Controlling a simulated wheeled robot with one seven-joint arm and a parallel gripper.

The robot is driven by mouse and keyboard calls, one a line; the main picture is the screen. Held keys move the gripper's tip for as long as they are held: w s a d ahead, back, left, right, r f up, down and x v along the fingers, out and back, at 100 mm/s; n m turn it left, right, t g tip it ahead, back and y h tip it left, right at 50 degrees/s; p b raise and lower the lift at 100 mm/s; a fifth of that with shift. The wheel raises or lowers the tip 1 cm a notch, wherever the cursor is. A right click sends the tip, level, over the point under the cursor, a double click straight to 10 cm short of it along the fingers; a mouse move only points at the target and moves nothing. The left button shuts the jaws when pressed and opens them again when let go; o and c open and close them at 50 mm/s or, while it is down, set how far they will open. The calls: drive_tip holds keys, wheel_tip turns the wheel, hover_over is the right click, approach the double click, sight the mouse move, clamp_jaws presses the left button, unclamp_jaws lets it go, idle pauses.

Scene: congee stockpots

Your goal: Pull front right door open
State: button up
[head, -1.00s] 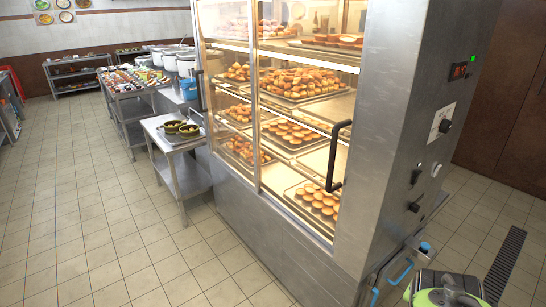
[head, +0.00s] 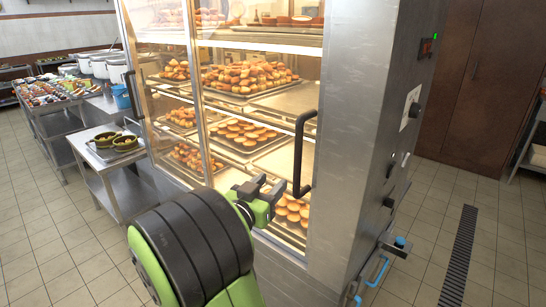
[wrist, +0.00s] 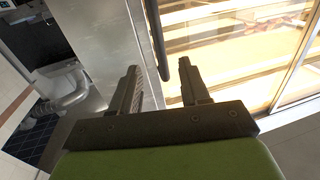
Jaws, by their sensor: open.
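The front right door (head: 272,95) of the lit steel display cabinet is a glass panel, and it looks shut. Its black bar handle (head: 300,155) stands upright near the right edge of the glass. My gripper (head: 272,187) is just left of the handle's lower part in the head view. In the wrist view, my gripper (wrist: 160,85) has its two fingers spread apart with nothing held. The handle (wrist: 157,40) shows there as a dark bar beyond the fingertips, its end near the gap between them. I cannot tell whether a finger touches it.
The front left door (head: 160,90) has its own dark handle. A steel side panel (head: 375,130) with knobs and a switch is at the right. A small steel table (head: 100,160) with steamer baskets stands left. The tiled floor at left is clear.

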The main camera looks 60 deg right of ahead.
sight(296, 159)
drive_tip(key=d+p, duration=0.4)
drive_tip(key=d, duration=1.1)
drive_tip(key=shift+c, duration=0.4)
drive_tip(key=shift+w, duration=0.1)
clamp_jaws()
